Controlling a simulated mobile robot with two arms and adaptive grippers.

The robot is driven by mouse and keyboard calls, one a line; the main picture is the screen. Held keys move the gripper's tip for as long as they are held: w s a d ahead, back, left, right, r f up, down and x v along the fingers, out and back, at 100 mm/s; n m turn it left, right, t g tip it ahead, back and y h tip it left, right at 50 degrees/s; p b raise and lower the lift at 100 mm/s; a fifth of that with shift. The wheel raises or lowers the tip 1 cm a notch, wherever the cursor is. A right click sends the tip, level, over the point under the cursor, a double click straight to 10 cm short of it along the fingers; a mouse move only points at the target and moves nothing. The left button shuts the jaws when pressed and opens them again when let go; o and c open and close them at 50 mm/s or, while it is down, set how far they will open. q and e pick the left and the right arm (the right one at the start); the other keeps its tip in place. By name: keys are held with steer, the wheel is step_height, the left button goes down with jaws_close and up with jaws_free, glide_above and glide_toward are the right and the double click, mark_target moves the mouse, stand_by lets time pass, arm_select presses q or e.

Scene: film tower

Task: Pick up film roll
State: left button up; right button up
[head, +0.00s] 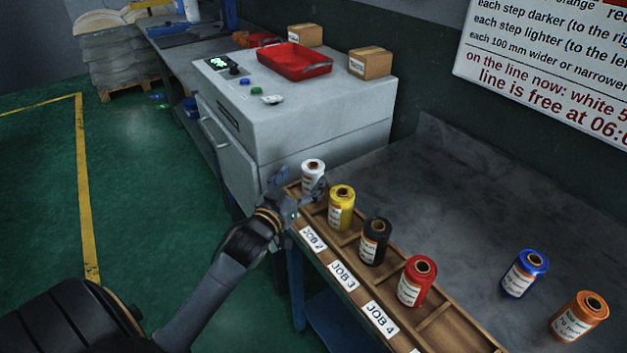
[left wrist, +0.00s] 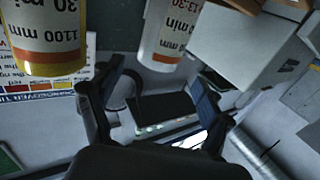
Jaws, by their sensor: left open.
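A white film roll (head: 313,172) stands upright at the far end of the wooden rack (head: 439,318). A yellow roll (head: 341,209), a black roll (head: 374,241) and a red roll (head: 417,281) stand nearer in the rack. My left gripper (head: 287,192) is open and empty, just left of the white roll. In the left wrist view its spread fingers (left wrist: 155,100) face the white roll (left wrist: 162,35), which shows beyond them near the top. The yellow roll (left wrist: 48,40) shows close at the upper left there. I cannot tell whether a finger touches the white roll.
A blue roll (head: 524,273) and an orange roll (head: 579,316) stand on the grey bench (head: 480,215) to the right. A grey machine (head: 290,125) with a red tray (head: 295,62) and cardboard box (head: 370,62) stands behind the rack.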

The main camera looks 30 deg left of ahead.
mark_target(310, 167)
arm_select(q)
steer(key=shift+w+r, duration=0.15)
steer(key=shift+w, duration=0.3)
steer(key=w, duration=0.4)
steer(key=shift+w+a+p, duration=0.2)
steer(key=shift+w+p, duration=0.1)
steer(key=shift+p, duration=0.05)
steer(key=shift+r, duration=0.1)
jaws_close()
